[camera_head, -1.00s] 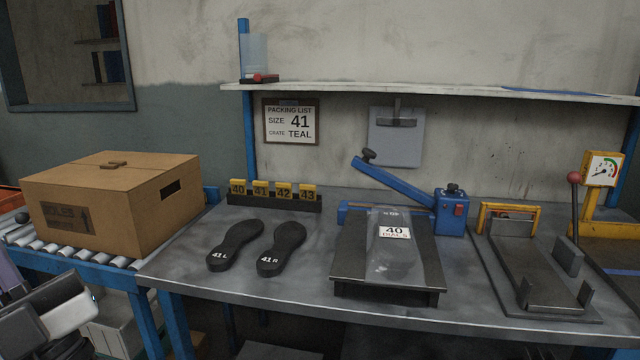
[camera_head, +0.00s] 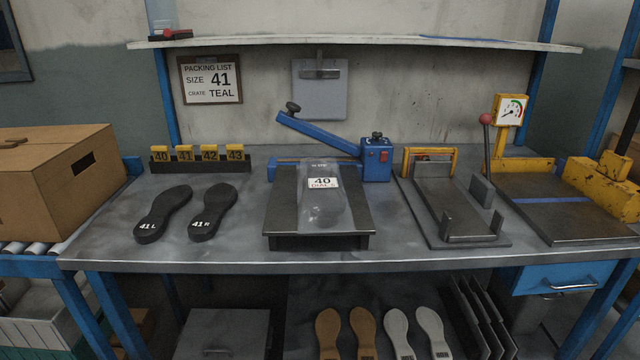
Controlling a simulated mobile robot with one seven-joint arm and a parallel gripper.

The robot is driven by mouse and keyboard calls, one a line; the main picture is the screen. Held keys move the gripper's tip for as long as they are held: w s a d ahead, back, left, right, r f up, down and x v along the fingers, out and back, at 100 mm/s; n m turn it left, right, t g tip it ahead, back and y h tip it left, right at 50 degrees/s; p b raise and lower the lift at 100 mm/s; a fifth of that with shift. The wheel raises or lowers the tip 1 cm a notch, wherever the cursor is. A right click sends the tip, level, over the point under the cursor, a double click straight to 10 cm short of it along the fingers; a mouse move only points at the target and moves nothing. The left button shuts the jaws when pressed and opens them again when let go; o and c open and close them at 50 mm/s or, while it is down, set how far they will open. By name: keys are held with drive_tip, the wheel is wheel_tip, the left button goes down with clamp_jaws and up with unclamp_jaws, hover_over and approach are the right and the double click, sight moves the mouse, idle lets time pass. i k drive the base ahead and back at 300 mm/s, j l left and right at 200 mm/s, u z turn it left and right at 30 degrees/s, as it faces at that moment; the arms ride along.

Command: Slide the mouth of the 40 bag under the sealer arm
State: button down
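The 40 bag (camera_head: 322,205) is a clear bag with a white label reading 40. It lies flat on the dark platform (camera_head: 284,215) of the sealer, its top end pointing to the back. The sealer arm (camera_head: 318,134) is blue with a black knob and is raised at a slant, hinged at the blue box (camera_head: 376,162) on the right. A blue bar (camera_head: 285,163) runs along the back of the platform. The bag's mouth end lies near this bar; I cannot tell whether it is under the arm. My gripper is not in view.
Two black soles, 41 L (camera_head: 163,212) and 41 R (camera_head: 213,210), lie left of the sealer. A rack with yellow number tags (camera_head: 200,158) stands behind them. A dark jig (camera_head: 448,205) and a yellow gauge press (camera_head: 511,112) stand to the right. A cardboard box (camera_head: 45,190) is at far left.

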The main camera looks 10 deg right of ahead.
sight(323, 206)
drive_tip(key=i+l+z, duration=0.1)
drive_tip(key=l, duration=0.25)
drive_tip(key=i+l+z, duration=0.1)
drive_tip(key=i+l, duration=0.2)
drive_tip(key=i+l+z, duration=0.1)
drive_tip(key=i+l, duration=0.15)
drive_tip(key=l, duration=0.15)
